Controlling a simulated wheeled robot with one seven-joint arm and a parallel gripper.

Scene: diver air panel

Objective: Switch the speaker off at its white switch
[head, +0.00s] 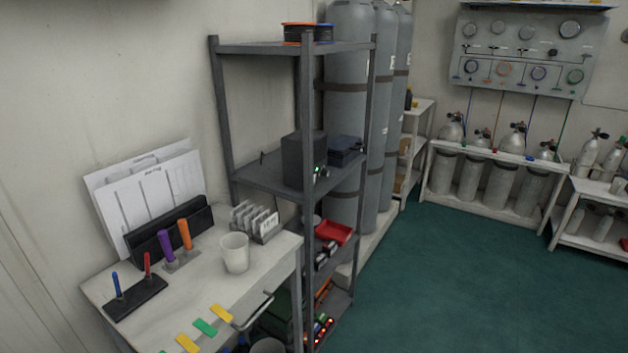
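A dark box (300,160) that looks like the speaker stands on the middle shelf of the grey metal rack. Its narrow front faces right and shows a small green light and tiny pale controls. The white switch is too small to make out for certain among them. My gripper is not in view.
The grey rack (262,178) stands behind a white desk (205,293) with a white cup (235,252), pens and a metal front handle. A dark blue case (345,146) lies beside the box. Tall grey cylinders (347,100) stand behind the rack. Green floor (450,290) is clear at right.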

